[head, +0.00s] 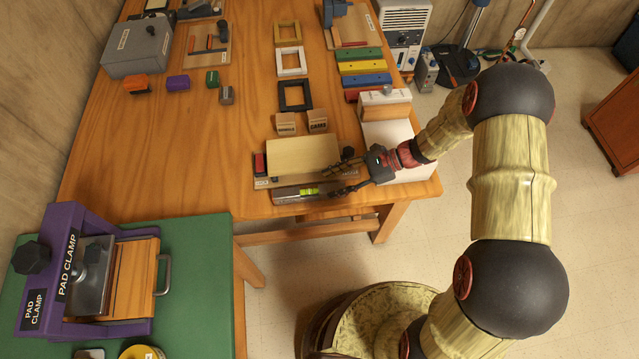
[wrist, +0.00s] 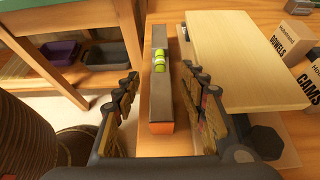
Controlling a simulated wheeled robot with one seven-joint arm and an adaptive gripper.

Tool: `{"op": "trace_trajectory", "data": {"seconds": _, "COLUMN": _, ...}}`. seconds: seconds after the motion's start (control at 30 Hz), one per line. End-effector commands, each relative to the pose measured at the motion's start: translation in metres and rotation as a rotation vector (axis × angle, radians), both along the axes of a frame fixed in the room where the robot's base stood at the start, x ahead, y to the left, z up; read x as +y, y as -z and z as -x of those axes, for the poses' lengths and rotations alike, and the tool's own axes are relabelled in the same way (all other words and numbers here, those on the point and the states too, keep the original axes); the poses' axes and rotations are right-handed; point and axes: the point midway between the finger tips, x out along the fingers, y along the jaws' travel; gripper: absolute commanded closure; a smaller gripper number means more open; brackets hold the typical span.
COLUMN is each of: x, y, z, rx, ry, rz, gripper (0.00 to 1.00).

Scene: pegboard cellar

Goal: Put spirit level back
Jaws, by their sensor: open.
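The spirit level (head: 290,194) is a long grey-brown bar with a yellow-green vial and an orange end. It lies along the near edge of the wooden table, beside a base board. In the wrist view the level (wrist: 160,97) runs between the fingers, with its orange end nearest the camera. My gripper (head: 345,178) is open at the right end of the level in the head view. In the wrist view its fingers (wrist: 160,88) stand apart on either side of the level, with gaps showing. The level's underside is hidden.
A pale wood panel (head: 300,155) lies next to the level, with small labelled blocks (head: 317,120) behind it. Coloured bars (head: 364,67) and square frames (head: 294,95) stand farther back. A purple pad clamp (head: 100,262) sits on a green bench at lower left. The left-middle tabletop is clear.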

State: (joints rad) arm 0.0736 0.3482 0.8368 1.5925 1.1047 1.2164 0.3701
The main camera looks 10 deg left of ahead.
Motion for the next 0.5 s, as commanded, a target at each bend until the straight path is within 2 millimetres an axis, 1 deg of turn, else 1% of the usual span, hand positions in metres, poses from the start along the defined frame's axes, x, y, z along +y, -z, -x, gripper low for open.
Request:
{"op": "trace_trajectory", "data": {"seconds": 0.03, "x": -0.007, "y": -0.006, "z": -0.002, "rx": -0.001, "ry": 0.002, "rz": 0.001, "gripper": 0.58}}
{"op": "trace_trajectory", "data": {"seconds": 0.1, "x": -0.015, "y": -0.01, "z": -0.005, "rx": -0.001, "ry": 0.003, "rz": 0.0, "gripper": 0.58}}
{"op": "trace_trajectory", "data": {"seconds": 0.2, "x": -0.022, "y": -0.014, "z": -0.006, "rx": 0.0, "ry": 0.0, "rz": 0.0, "gripper": 0.58}}
{"op": "trace_trajectory", "data": {"seconds": 0.33, "x": -0.027, "y": -0.015, "z": -0.007, "rx": 0.0, "ry": 0.0, "rz": 0.0, "gripper": 0.58}}
{"op": "trace_trajectory", "data": {"seconds": 0.5, "x": -0.027, "y": -0.017, "z": -0.007, "rx": -0.007, "ry": -0.006, "rz": 0.003, "gripper": 0.58}}
